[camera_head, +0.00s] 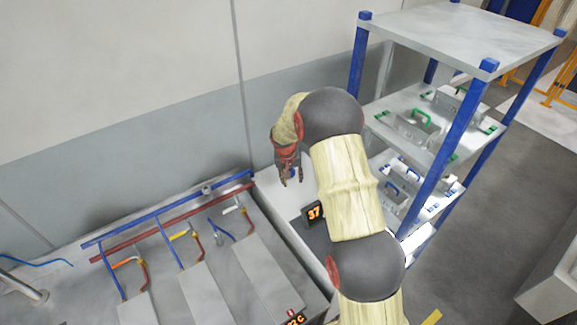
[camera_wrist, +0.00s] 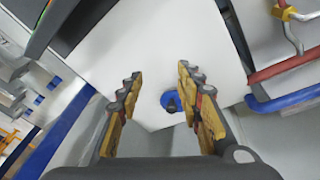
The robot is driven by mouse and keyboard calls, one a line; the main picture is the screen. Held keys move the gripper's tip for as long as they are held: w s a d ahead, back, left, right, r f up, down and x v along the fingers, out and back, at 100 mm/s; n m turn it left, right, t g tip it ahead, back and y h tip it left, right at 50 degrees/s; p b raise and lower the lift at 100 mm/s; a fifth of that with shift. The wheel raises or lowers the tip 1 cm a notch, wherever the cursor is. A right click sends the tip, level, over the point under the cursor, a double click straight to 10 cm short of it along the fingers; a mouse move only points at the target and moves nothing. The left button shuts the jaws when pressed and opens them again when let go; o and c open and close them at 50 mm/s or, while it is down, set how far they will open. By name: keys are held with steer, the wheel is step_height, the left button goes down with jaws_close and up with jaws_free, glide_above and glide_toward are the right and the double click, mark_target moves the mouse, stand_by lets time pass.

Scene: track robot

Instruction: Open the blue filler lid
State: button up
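The blue filler lid (camera_wrist: 171,102) is a small round blue cap with a dark middle. It sits on a white surface (camera_wrist: 150,45), low between my fingers in the wrist view. My gripper (camera_wrist: 160,77) is open, with one finger to each side of the lid in the picture, and nothing is held. In the head view my gripper (camera_head: 289,178) points down over the white box top beside the wall. A bit of blue shows at its fingertips there, and I cannot tell whether it is the lid. The height of the fingers above the lid is unclear.
A display reading 37 (camera_head: 314,213) stands on the white box near my arm. Blue and red pipes (camera_head: 170,212) run along the wall to the left, above grey panels. A shelf rack with blue posts (camera_head: 455,125) stands to the right. Open floor (camera_head: 475,250) lies beyond.

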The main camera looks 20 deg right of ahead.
steer(key=w+r+m+t, duration=0.2)
steer(key=w+r, duration=0.1)
steer(key=w, duration=0.4)
steer(key=shift+d+x, duration=0.2)
steer(key=shift+x, duration=1.05)
steer(key=shift+d+x, duration=0.15)
steer(key=shift+x, duration=1.15)
steer(key=shift+d+x, duration=0.2)
steer(key=shift+x, duration=1.05)
steer(key=shift+w+r, duration=0.1)
steer(key=shift+r, duration=0.05)
steer(key=shift+c, duration=0.6)
steer(key=c, duration=0.7)
jaws_close()
